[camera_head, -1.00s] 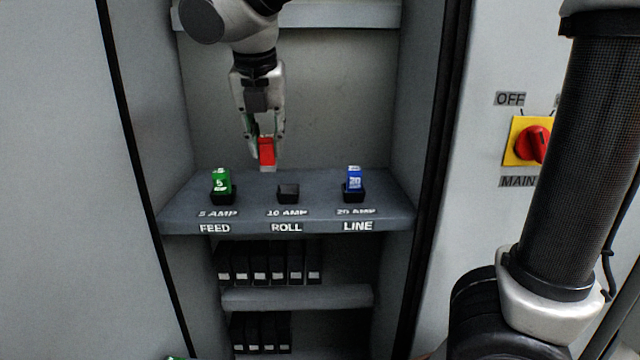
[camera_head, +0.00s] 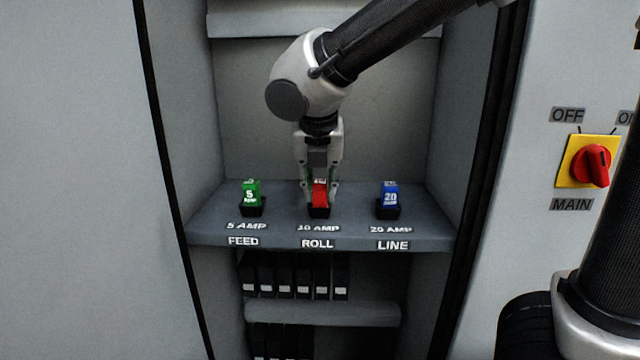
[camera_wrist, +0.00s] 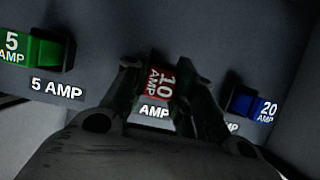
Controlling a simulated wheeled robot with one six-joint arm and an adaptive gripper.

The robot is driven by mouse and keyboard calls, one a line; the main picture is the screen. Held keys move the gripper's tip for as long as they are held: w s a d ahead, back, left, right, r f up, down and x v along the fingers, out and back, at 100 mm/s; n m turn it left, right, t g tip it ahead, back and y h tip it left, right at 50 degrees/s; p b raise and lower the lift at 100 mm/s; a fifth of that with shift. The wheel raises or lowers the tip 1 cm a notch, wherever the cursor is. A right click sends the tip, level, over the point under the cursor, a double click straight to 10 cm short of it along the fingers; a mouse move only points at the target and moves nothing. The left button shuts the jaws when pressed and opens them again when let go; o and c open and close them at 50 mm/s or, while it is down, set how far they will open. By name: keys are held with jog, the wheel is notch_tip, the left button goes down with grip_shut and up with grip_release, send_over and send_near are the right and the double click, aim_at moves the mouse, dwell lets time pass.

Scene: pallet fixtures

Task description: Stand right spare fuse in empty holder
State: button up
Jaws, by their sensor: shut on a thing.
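A red fuse (camera_head: 320,193) stands upright at the middle holder (camera_head: 319,211), above the 10 AMP ROLL label. My gripper (camera_head: 320,190) points down and is shut on the fuse from both sides. In the wrist view the fuse (camera_wrist: 160,83) shows "10 AMP" between the fingers. Its lower end meets the black holder; how deep it sits is hidden. A green 5 AMP fuse (camera_head: 251,191) stands in the left holder, and a blue 20 AMP fuse (camera_head: 390,192) in the right holder.
The holders stand on a grey shelf (camera_head: 285,240) inside a cabinet. Side walls and a back wall enclose it. Several black modules (camera_head: 292,275) sit on a lower level. A red MAIN switch (camera_head: 592,165) on a yellow plate is on the right.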

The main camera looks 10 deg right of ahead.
jog(key=shift+f, duration=0.1)
jog(key=o, duration=1)
jog(key=shift+o, duration=0.2)
jog(key=v, duration=1.2)
jog(key=shift+r, duration=0.2)
